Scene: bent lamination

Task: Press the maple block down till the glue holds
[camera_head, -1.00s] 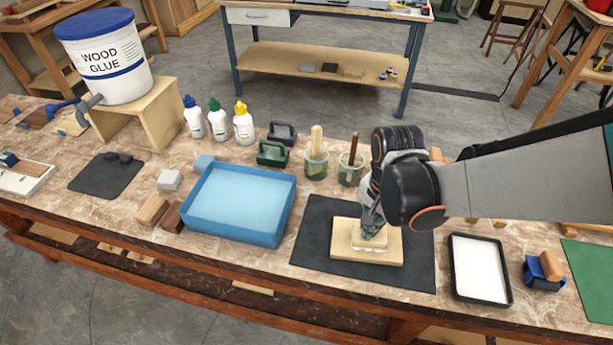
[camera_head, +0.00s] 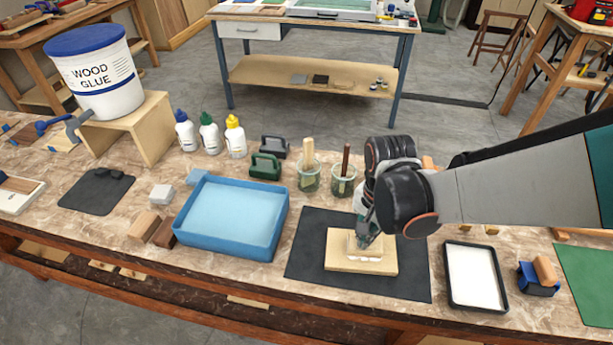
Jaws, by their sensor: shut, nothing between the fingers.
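The maple block (camera_head: 367,257) is a small pale block lying flat on a larger light wooden board (camera_head: 342,263), near its middle. The board rests on a dark mat (camera_head: 310,248). My gripper (camera_head: 364,240) points down over the block with its fingers shut and empty. Its fingertips are at the block's top, towards its back; I cannot tell whether they touch it. The gripper hides part of the block's back, and any glue between block and board is too small to make out.
A blue tray (camera_head: 232,247) stands left of the mat. Two jars with sticks (camera_head: 308,178) (camera_head: 343,181) stand behind it. A black-rimmed white tray (camera_head: 474,277) and a blue holder with a wooden roller (camera_head: 539,276) lie right. Glue bottles (camera_head: 210,134) stand at back left.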

